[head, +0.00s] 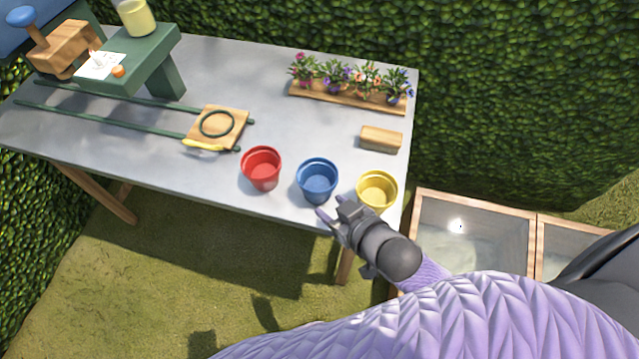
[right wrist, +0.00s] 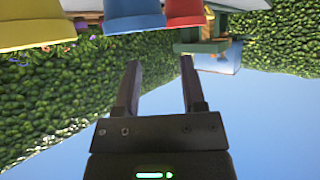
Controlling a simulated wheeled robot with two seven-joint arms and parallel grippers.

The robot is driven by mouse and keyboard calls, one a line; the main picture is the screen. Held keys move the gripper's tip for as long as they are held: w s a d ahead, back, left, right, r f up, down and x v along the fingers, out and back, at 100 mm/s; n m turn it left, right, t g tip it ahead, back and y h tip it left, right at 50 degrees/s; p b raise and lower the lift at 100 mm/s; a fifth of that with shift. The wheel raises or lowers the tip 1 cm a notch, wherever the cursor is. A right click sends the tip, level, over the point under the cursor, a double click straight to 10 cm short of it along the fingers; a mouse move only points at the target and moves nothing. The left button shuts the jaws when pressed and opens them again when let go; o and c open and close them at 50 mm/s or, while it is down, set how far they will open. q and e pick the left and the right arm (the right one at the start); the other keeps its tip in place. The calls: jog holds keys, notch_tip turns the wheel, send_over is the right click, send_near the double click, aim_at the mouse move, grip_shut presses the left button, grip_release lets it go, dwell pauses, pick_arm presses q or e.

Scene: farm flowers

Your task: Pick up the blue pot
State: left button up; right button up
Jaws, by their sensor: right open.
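The blue pot (head: 318,179) stands upright on the grey table near its front edge, between the red pot (head: 262,168) and the yellow pot (head: 376,190). My right gripper (head: 328,216) is just in front of the blue pot, at the table's front edge, and holds nothing. In the right wrist view its two fingers (right wrist: 160,75) are apart. That view shows the blue pot (right wrist: 133,14) upside down at the top, beyond the fingertips, with the yellow pot (right wrist: 35,22) and red pot (right wrist: 188,12) beside it. My left gripper is in neither view.
On the table (head: 250,75) are a wooden block (head: 381,138), a row of flowers on a wooden tray (head: 345,99), and a small wooden board with a ring (head: 217,127). A green bench (head: 150,60) stands at the back left. Wood-framed boxes (head: 475,235) stand right of the table.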

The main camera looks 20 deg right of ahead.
aim_at(299, 182)
jog(key=shift+t+y, duration=0.5)
jog(key=b+x, duration=0.1)
jog(key=x, duration=0.2)
jog(key=b+x, duration=0.1)
jog(key=x, duration=0.3)
jog(key=b+x, duration=0.2)
jog(key=x, duration=0.1)
jog(key=shift+w+f, duration=0.1)
jog(key=shift+f, duration=0.25)
jog(key=shift+w, duration=0.1)
jog(key=shift+r, duration=0.1)
jog(key=shift+c, duration=0.5)
jog(key=c, duration=0.5)
grip_shut()
